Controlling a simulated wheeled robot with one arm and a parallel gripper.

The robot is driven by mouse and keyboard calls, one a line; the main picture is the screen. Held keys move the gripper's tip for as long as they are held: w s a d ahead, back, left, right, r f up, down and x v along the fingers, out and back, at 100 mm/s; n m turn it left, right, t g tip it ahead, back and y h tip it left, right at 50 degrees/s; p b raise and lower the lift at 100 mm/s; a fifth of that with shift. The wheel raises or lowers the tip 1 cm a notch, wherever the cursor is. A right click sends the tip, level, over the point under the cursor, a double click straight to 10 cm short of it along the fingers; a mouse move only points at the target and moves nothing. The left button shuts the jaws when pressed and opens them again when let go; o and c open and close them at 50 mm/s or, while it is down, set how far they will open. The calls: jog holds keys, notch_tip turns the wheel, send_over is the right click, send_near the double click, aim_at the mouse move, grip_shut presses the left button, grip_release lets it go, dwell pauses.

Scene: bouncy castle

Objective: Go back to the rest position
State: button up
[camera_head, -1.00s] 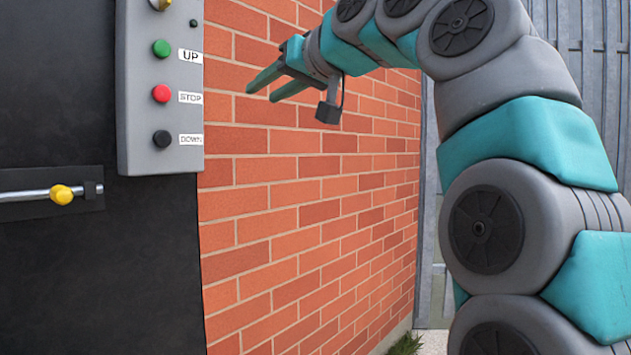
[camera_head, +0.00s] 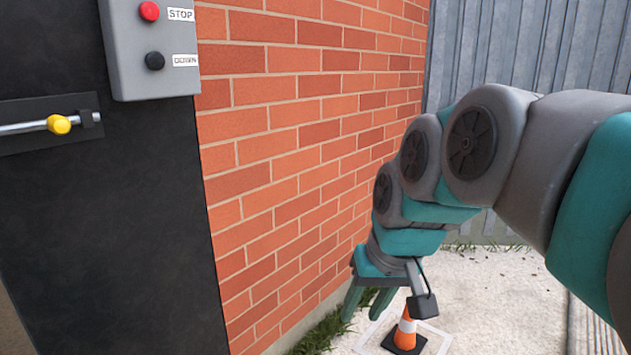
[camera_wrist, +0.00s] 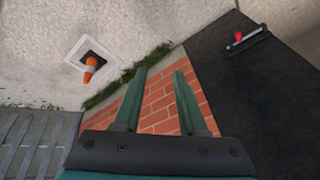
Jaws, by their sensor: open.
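My gripper (camera_head: 364,303) hangs low in front of the brick wall in the head view, pointing down, with its two green fingers apart. In the wrist view the gripper (camera_wrist: 156,98) is open, and nothing is between its fingers except the view of the brick wall behind. My arm comes in from the right and bends down to it. No held object shows.
A grey control box (camera_head: 150,80) with STOP and DOWN buttons hangs on a black panel (camera_head: 110,220) with a yellow-knobbed bolt (camera_head: 59,124). The brick wall (camera_head: 290,150) is close at left. A traffic cone (camera_head: 406,328) stands on the ground near my gripper. Corrugated metal fencing (camera_head: 530,50) stands behind.

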jog(key=s+d+f+g+h, duration=0.1)
jog(key=s+d+f+g, duration=0.1)
jog(key=s+d+f, duration=0.2)
jog(key=s+d+f+m+g+h+p, duration=0.1)
jog(key=s+d+f+g, duration=0.2)
jog(key=s+f, duration=0.8)
jog(key=s+d, duration=0.1)
jog(key=s, duration=0.4)
jog(key=shift+s+m, duration=0.2)
jog(key=shift+m, duration=0.1)
